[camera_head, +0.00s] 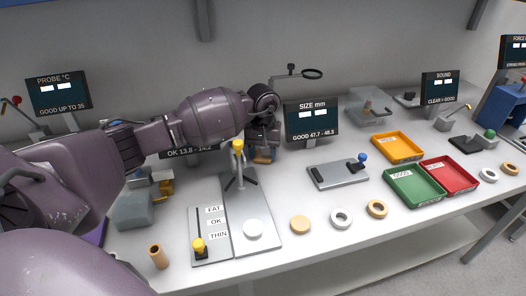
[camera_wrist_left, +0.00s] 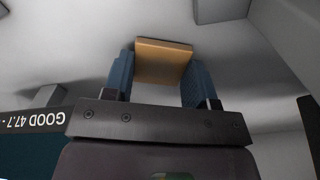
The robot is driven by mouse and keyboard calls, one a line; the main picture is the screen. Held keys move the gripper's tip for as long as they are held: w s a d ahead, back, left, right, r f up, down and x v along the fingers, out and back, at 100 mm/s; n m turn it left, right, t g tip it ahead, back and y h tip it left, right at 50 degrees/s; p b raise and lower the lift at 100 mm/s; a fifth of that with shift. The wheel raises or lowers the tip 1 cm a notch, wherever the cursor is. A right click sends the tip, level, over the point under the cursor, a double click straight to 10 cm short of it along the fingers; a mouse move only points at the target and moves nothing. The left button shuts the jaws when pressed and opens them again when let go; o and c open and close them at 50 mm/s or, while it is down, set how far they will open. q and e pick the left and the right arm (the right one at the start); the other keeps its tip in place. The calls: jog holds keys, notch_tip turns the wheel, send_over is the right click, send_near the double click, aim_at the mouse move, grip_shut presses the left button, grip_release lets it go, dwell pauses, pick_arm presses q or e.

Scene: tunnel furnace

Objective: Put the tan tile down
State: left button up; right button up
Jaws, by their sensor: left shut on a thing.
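My left gripper (camera_head: 263,146) reaches in from the left to the back of the table, left of the SIZE display. It is shut on the tan tile (camera_wrist_left: 163,61), a flat squarish piece between the two blue fingers in the left wrist view. In the head view only a small part of the tile (camera_head: 263,158) shows below the gripper, low over the table (camera_head: 320,212). I cannot tell whether it touches the table. My right gripper is not in view.
A yellow-topped stand (camera_head: 240,165) is just left of and in front of the gripper. The SIZE display (camera_head: 311,120) stands close on the right. A grey plate with a blue knob (camera_head: 338,174), a green tray (camera_head: 414,203) and several discs and rings lie further right.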

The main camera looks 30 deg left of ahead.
pick_arm(q)
jog(key=shift+f, duration=0.15)
jog(key=o, duration=0.5)
jog(key=shift+f, duration=0.1)
jog(key=o, duration=0.5)
